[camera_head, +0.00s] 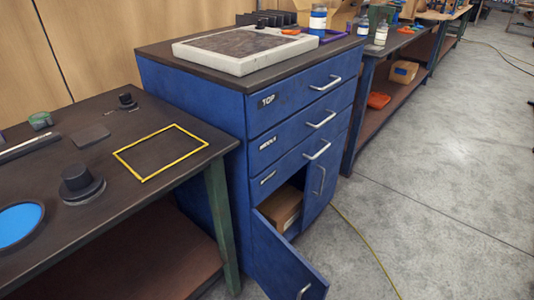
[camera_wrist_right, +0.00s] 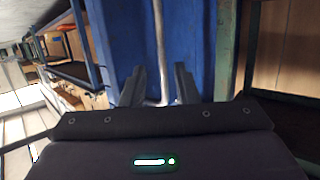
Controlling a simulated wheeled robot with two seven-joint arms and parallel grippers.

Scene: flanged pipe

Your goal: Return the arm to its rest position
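My right gripper (camera_wrist_right: 160,88) shows in the right wrist view, its two dark fingers apart. A pale vertical bar (camera_wrist_right: 159,45) against a blue surface (camera_wrist_right: 190,35) shows beyond and between the fingers; I cannot tell how far off it is, and I see no grip on it. Neither gripper shows in the head view. A black flanged piece (camera_head: 80,184) stands upright on the dark table (camera_head: 110,215) at left, outside the yellow rectangle outline (camera_head: 152,180). The blue cabinet (camera_head: 205,110) has its drawers shut and its lower left door (camera_head: 283,262) open.
A box (camera_head: 281,207) sits inside the open cabinet. A grey-framed tray (camera_head: 215,65) lies on the cabinet top, with jars (camera_head: 318,20) behind it. A blue disc (camera_head: 18,224) and small parts lie on the table. The concrete floor (camera_head: 440,180) at right is mostly clear.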

